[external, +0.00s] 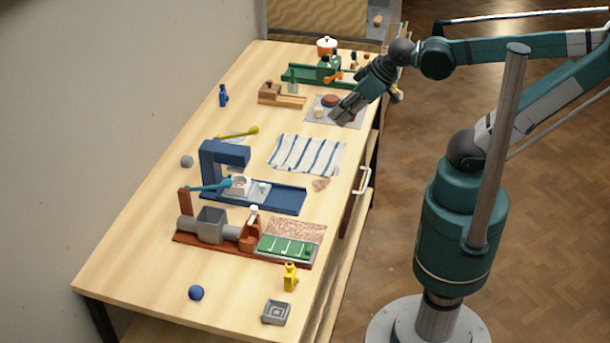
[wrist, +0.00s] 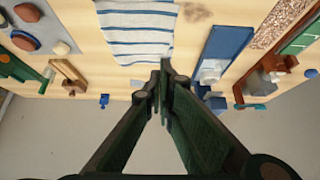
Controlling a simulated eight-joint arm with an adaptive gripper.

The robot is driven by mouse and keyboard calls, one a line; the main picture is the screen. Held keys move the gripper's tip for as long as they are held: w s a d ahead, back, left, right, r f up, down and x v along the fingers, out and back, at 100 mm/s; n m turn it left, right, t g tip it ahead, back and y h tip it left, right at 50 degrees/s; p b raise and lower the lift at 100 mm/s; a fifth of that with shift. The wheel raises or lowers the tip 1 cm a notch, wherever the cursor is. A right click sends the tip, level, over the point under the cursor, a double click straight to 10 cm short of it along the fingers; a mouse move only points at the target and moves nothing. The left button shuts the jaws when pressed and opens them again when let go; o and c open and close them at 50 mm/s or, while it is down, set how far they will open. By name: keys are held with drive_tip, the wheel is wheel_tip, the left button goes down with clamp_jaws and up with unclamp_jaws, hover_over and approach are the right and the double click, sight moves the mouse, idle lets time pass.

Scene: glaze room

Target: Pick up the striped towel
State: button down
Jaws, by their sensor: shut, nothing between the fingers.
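The striped towel (external: 306,154) is white with blue stripes and lies flat on the table, right of its middle in the external view. In the wrist view the towel (wrist: 137,30) is at the top, a little left of centre. My gripper (external: 340,115) is above the far part of the table, beyond the towel and apart from it. In the wrist view my gripper (wrist: 160,82) has its fingertips together with nothing between them, below the towel in the picture.
The table (external: 150,244) has a blue machine (external: 210,165) and a red-based device (external: 211,222) nearer the camera. A yellow tool (external: 245,132) lies left of the towel. A grey plate (external: 315,118) with several pieces is near my gripper. A drawer handle (external: 364,181) sticks out at the right.

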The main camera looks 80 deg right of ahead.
idle(0.4)
drive_tip(key=c, duration=2.2)
unclamp_jaws()
drive_tip(key=shift+w, duration=0.1)
drive_tip(key=shift+c, duration=0.2)
drive_tip(key=o, duration=0.6)
drive_tip(key=shift+w+d+r+p, duration=0.15)
drive_tip(key=shift+w+p, duration=0.15)
drive_tip(key=shift+p, duration=0.2)
drive_tip(key=shift+c, duration=0.2)
drive_tip(key=w+d+f+m+g+p, duration=0.5)
drive_tip(key=w+p, duration=0.5)
drive_tip(key=p, duration=0.4)
wheel_tip(320, 180, down, 4)
drive_tip(key=shift+d+r+m+g+p, duration=0.25)
drive_tip(key=shift+d+m+g+p, duration=0.15)
drive_tip(key=shift+m+g, duration=0.65)
drive_tip(key=shift+w+f, duration=0.1)
